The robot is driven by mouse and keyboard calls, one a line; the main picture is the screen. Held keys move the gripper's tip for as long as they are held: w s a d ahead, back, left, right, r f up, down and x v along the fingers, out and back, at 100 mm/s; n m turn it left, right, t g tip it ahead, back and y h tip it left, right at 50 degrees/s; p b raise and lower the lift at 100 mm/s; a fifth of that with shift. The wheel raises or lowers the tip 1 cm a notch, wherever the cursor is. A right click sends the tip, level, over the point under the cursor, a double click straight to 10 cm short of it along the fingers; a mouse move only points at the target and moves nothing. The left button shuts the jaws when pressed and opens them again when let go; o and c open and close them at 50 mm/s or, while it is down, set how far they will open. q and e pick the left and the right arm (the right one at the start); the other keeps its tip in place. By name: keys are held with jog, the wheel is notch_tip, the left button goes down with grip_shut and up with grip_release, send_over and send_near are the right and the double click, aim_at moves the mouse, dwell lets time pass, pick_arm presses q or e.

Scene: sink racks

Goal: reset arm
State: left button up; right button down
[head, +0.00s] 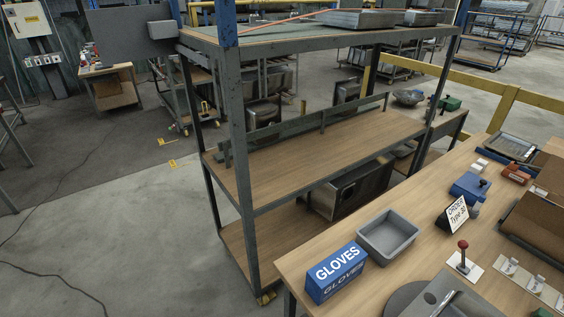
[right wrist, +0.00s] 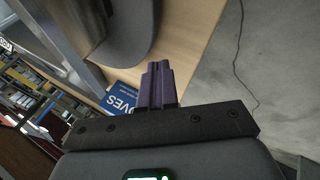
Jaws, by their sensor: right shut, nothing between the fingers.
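My right gripper (right wrist: 158,70) shows in the right wrist view. Its purple fingers are together with nothing between them. Its fingertips show over the wooden worktable (right wrist: 192,45), with the blue gloves box (right wrist: 121,100) just beside and partly behind the fingers. Whether the fingers touch the box I cannot tell. Neither gripper shows in the head view, and my left gripper is in no view.
In the head view, the blue gloves box (head: 336,273) and a grey bin (head: 388,236) stand on the table's near left part. A grey metal piece (head: 424,298) lies at the bottom edge. A tall shelf rack (head: 320,150) stands behind, with open floor (head: 110,230) to its left.

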jog(key=s+d+m+g+h, duration=0.25)
jog(key=s+d+m, duration=0.2)
jog(key=s, duration=0.35)
jog(key=a+m+y, duration=0.4)
jog(key=a, duration=0.6)
notch_tip(320, 180, up, 32)
jog(key=p, duration=3.2)
jog(key=shift+d, duration=0.25)
jog(key=shift+w+r+g, duration=0.1)
jog(key=shift+g, duration=0.15)
